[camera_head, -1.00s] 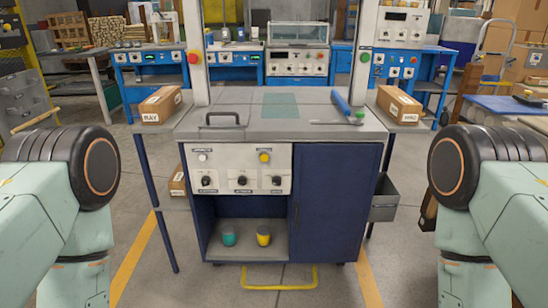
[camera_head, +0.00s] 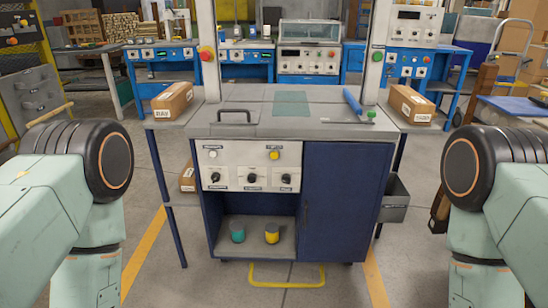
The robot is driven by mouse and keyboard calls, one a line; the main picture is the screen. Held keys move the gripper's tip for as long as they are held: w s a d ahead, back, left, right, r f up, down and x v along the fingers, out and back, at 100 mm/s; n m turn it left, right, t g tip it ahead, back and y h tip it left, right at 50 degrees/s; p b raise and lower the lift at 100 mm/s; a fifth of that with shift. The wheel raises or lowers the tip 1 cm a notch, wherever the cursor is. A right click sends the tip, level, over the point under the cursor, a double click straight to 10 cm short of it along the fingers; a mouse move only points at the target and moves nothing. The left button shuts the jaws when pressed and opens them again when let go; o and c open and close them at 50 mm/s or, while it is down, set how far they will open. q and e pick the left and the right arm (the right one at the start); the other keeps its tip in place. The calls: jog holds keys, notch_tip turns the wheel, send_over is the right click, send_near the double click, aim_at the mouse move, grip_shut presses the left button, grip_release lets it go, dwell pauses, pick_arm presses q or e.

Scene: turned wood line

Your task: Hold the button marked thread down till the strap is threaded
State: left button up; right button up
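A machine cabinet (camera_head: 347,196) stands straight ahead. Its white front panel (camera_head: 232,170) carries a white button (camera_head: 212,154) at upper left and a yellow button (camera_head: 274,155) at upper right, each with a small label above. Three black knobs sit in a row below, the middle one (camera_head: 251,178) between the other two. The labels are too small to read, so I cannot tell which button is marked thread. No strap can be made out. My two arms show at the left and right edges, but neither gripper is in view.
A red button (camera_head: 207,53) and a green button (camera_head: 377,56) sit on the posts. Cardboard boxes (camera_head: 172,102) (camera_head: 411,105) lie on side shelves. A teal cup (camera_head: 237,231) and a yellow cup (camera_head: 271,232) stand in the lower bay. A yellow bar (camera_head: 287,284) projects low in front.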

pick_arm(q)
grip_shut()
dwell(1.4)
